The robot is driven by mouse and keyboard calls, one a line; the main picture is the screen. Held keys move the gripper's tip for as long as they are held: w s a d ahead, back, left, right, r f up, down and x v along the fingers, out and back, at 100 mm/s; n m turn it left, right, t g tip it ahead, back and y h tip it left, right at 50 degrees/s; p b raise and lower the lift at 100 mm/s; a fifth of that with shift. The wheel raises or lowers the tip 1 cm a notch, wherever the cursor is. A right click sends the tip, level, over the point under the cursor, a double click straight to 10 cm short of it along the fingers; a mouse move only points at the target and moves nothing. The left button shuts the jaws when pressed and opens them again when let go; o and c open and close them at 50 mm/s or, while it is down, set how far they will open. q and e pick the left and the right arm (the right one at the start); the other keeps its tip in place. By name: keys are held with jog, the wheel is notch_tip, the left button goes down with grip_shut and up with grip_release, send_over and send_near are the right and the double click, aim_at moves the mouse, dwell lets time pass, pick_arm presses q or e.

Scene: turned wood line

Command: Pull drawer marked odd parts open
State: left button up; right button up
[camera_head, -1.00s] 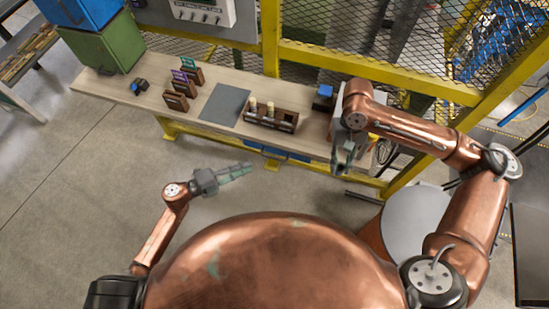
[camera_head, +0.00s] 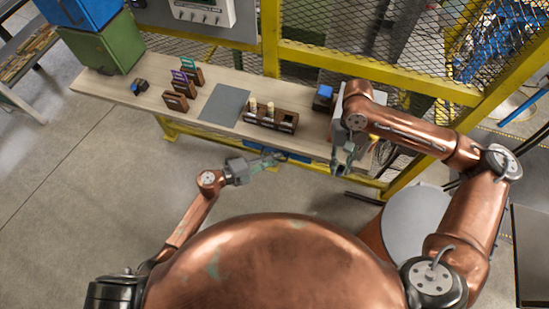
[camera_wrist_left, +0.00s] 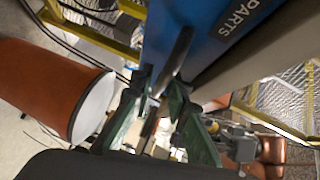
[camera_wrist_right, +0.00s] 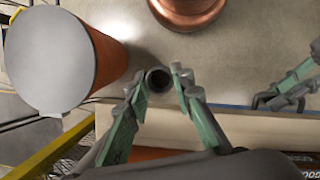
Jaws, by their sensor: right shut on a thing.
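The blue drawer (camera_head: 296,156) under the bench's front edge shows in the left wrist view as a blue front (camera_wrist_left: 205,30) with a label reading PARTS. A dark bar handle (camera_wrist_left: 177,52) stands off the front. My left gripper (camera_head: 275,157) is at the drawer; its green fingers (camera_wrist_left: 161,82) are open with the handle between them, contact unclear. My right gripper (camera_head: 340,165) is shut on a dark round thing (camera_wrist_right: 158,81) at the bench's right end. I cannot tell whether the drawer is pulled out.
The bench top (camera_head: 155,97) carries a grey mat (camera_head: 223,104), a wooden rack (camera_head: 271,117), several small brown holders and a blue-topped block (camera_head: 323,98). A grey-topped round stand (camera_head: 412,222) is at right. Yellow fence posts rise behind. The floor at left is clear.

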pick_arm(q)
jog(key=shift+c, duration=0.4)
grip_shut()
jog(key=shift+s, duration=0.1)
